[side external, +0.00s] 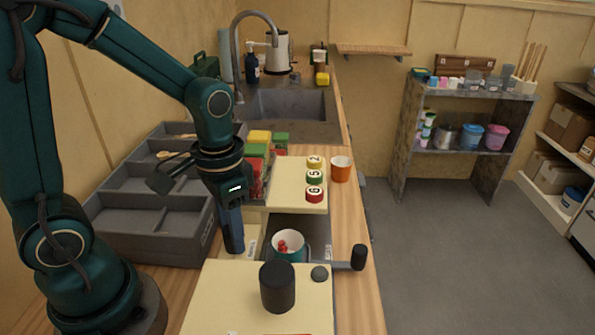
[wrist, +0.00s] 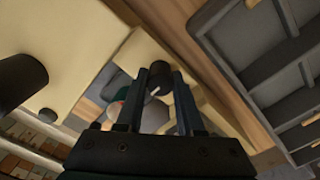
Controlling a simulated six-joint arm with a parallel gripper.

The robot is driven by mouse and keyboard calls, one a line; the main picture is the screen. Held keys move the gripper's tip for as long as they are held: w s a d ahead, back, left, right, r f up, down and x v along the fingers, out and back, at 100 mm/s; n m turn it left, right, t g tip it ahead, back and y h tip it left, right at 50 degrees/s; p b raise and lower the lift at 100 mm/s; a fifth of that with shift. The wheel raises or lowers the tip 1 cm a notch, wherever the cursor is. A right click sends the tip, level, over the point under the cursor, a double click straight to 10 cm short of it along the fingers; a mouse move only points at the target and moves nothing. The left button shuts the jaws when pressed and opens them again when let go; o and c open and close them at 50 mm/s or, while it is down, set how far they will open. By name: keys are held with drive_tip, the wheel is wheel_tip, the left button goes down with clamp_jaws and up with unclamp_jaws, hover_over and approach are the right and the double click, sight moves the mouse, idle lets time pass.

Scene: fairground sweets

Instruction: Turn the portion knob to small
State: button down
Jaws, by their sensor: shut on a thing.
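The portion knob is a black round knob (wrist: 159,71) with a short white pointer mark, seen in the wrist view between my fingertips. My gripper (wrist: 161,82) is shut on it, one finger on each side. In the side view my gripper (side external: 235,250) points straight down at a cream panel (side external: 252,248) left of the teal cup, and its fingers hide the knob. A small label on the panel is too blurred to read, so I cannot tell which portion the pointer is at.
A teal cup with red sweets (side external: 288,244) stands close right of my gripper. A cream box with a large black cylinder (side external: 277,287) is in front. A black side handle (side external: 358,257) sticks out right. A grey compartment tray (side external: 150,230) stands left, numbered discs (side external: 314,178) behind.

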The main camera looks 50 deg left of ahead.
idle(0.5)
drive_tip(key=c, duration=0.5)
unclamp_jaws()
drive_tip(key=shift+r, duration=2.6)
drive_tip(key=shift+r, duration=0.3)
drive_tip(key=shift+s+d+r+n+t, duration=0.15)
drive_tip(key=shift+s+d+r+t, duration=0.15)
drive_tip(key=shift+s+r+t, duration=0.55)
drive_tip(key=shift+s+d+r+n+t, duration=0.3)
drive_tip(key=shift+s+t, duration=0.4)
drive_tip(key=shift+t, duration=0.3)
drive_tip(key=shift+s+d+r+n+t, duration=0.1)
drive_tip(key=shift+s+d+r+t, duration=0.15)
drive_tip(key=shift+s+r+t, duration=0.6)
